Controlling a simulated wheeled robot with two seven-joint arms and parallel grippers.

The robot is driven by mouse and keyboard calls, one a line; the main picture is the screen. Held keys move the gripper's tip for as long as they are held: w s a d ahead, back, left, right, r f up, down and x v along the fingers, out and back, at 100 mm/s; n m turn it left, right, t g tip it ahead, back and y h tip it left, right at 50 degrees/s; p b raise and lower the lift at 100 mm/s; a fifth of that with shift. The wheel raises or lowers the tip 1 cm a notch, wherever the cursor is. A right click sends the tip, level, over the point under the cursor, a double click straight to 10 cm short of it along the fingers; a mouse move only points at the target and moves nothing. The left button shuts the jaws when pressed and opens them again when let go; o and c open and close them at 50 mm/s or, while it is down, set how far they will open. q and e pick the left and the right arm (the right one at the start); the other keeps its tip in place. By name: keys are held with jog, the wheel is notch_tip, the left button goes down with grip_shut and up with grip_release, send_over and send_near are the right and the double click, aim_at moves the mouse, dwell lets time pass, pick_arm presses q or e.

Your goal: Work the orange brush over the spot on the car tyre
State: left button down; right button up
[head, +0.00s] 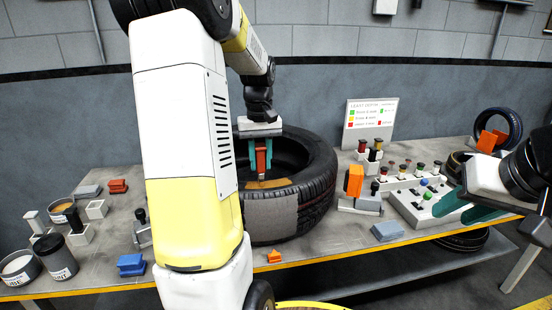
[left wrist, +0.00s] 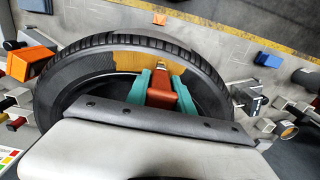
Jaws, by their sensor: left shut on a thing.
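The car tyre (head: 318,185) lies flat on the table, and it also fills the middle of the left wrist view (left wrist: 75,85). A tan-orange spot (head: 268,184) marks its near upper sidewall, also in the left wrist view (left wrist: 130,61). My left gripper (head: 260,160) points down over the tyre, its teal fingers shut on the orange-red brush (head: 263,158). The brush's pale tip (left wrist: 160,63) is at the spot; I cannot tell if it touches. My right gripper (head: 468,208) is open and empty above the table's right side.
A grey patch (head: 270,218) covers the tyre's near tread. An orange block on a grey stand (head: 360,205) and a button panel (head: 425,207) are to the right. Cups (head: 60,258) and blue blocks (head: 131,265) lie left. A small orange piece (head: 274,256) lies by the front edge.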

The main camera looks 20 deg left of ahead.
pick_arm(q)
jog(key=shift+d, duration=0.15)
jog(key=shift+w+d, duration=0.55)
jog(key=shift+d, duration=0.3)
jog(key=shift+w+d, duration=0.65)
jog(key=shift+d, duration=0.3)
jog(key=shift+d, duration=0.1)
jog(key=shift+w+d, duration=0.65)
jog(key=shift+d, duration=0.1)
jog(key=shift+s+a, duration=0.75)
jog(key=shift+a, duration=0.15)
jog(key=shift+a, duration=0.1)
jog(key=shift+s+a, duration=0.6)
jog(key=shift+a, duration=0.2)
jog(key=shift+s+a, duration=0.3)
jog(key=shift+a, duration=0.25)
jog(key=shift+s+a, duration=0.25)
jog(key=shift+a, duration=0.25)
